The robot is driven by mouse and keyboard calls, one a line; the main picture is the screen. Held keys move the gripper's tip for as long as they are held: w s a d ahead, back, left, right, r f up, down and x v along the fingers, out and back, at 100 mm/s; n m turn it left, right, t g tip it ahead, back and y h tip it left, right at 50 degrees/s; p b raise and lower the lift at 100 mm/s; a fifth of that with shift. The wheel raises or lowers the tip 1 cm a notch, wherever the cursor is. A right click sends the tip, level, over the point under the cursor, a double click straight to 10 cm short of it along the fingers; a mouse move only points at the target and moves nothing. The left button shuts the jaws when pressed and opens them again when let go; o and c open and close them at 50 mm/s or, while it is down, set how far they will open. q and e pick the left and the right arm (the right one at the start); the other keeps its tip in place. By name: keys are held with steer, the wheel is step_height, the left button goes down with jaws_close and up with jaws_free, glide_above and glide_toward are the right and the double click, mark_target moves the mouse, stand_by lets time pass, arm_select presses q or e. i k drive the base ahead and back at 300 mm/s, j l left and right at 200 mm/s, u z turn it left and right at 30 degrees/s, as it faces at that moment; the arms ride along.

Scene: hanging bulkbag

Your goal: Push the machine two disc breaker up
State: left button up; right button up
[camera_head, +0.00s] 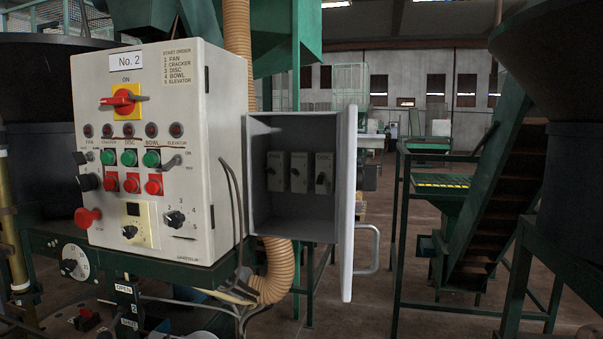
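The machine's control panel (150,150), a pale box marked "No. 2", stands at the left. To its right is an open grey breaker box (293,215) with three breakers in a row inside. The rightmost breaker (324,173) has a label that seems to read DISC. Its dark lever looks a little lower than those of the left breaker (277,171) and the middle breaker (299,172). Neither of my grippers shows in the head view.
The breaker box door (348,210) stands open at the right, edge-on, with a handle (373,250) sticking out. A tan corrugated hose (277,272) runs below the box. A green stair frame (490,190) stands further right. The floor between looks clear.

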mark_target(320, 179)
steer(key=k+u, duration=0.15)
steer(key=u, duration=0.25)
steer(key=k+u, duration=0.2)
steer(key=u, duration=0.2)
steer(key=k+u, duration=0.15)
steer(key=u, duration=0.25)
